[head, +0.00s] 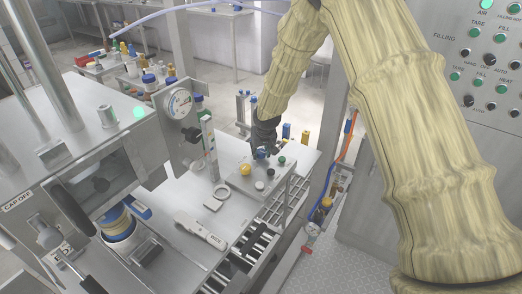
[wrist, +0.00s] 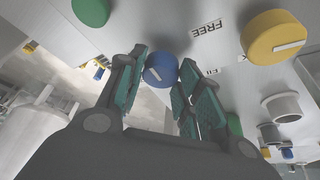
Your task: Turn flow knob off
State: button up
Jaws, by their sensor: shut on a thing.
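A round blue knob (wrist: 160,69) with a white pointer mark sits on a light panel in the wrist view. The two green-padded fingers of my gripper (wrist: 163,80) stand on either side of it, shut on it. A larger yellow knob (wrist: 279,38) with a white bar is to the right, and a green knob (wrist: 91,10) is at top left. Upside-down lettering reading FREE is beside the blue knob. I see no label that reads flow. In the head view my dark gripper (head: 265,137) reaches down to the panel, beside the yellow knob (head: 245,169) and green knob (head: 281,161).
A round gauge (head: 179,104) and an upright column (head: 209,145) stand left of the knobs. An orange and blue hose (head: 348,135) hangs at the right.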

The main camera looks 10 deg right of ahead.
jog(key=o, duration=1)
jog(key=shift+r, duration=0.1)
jog(key=v, duration=1.1)
jog(key=shift+s+r, duration=0.25)
jog(key=shift+r, duration=0.05)
